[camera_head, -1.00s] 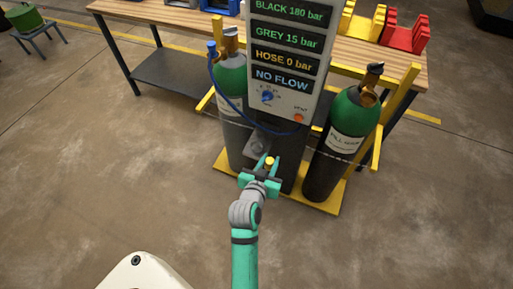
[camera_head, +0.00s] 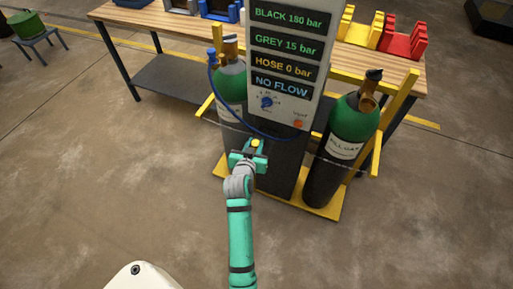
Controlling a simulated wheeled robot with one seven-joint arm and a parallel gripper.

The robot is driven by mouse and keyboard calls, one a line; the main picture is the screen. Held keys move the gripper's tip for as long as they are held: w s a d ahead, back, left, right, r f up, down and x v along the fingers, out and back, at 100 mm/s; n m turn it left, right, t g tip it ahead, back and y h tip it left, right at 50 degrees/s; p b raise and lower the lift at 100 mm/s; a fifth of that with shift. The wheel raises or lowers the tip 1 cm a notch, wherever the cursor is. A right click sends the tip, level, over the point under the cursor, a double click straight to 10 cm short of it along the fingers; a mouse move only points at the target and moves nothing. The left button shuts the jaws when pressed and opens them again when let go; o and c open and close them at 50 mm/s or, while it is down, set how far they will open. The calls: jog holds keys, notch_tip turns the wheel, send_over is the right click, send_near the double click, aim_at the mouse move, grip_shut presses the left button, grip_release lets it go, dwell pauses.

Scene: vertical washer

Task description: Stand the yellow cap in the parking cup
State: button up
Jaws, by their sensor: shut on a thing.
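The small yellow cap (camera_head: 255,142) is between the fingertips of my gripper (camera_head: 253,147), which is shut on it. My gripper is in front of the dark lower part of the panel stand (camera_head: 281,165), below the panel and beside the left cylinder. A grey round fitting on the stand, possibly the parking cup, showed a second ago; my gripper now covers that spot. I cannot tell whether the cap touches the cup or is above it.
A display panel (camera_head: 284,60) with a blue knob (camera_head: 266,102) stands above my gripper. A blue hose (camera_head: 218,85) loops at the left. A green-topped cylinder (camera_head: 345,140) stands to the right. A workbench (camera_head: 120,12) is behind. The floor in front is clear.

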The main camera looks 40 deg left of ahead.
aim_at(256, 143)
jog(key=w+f, duration=0.1)
jog(key=w+a+f, duration=0.1)
jog(key=f, duration=0.1)
jog(key=shift+w+a+f, duration=0.1)
jog(key=shift+w+f, duration=0.05)
jog(key=shift+w, duration=0.1)
notch_tip(256, 143, down, 3)
jog(key=shift+r, duration=0.1)
grip_shut()
jog(key=shift+s, duration=0.15)
jog(key=o, duration=1)
grip_release()
jog(key=shift+o, duration=0.2)
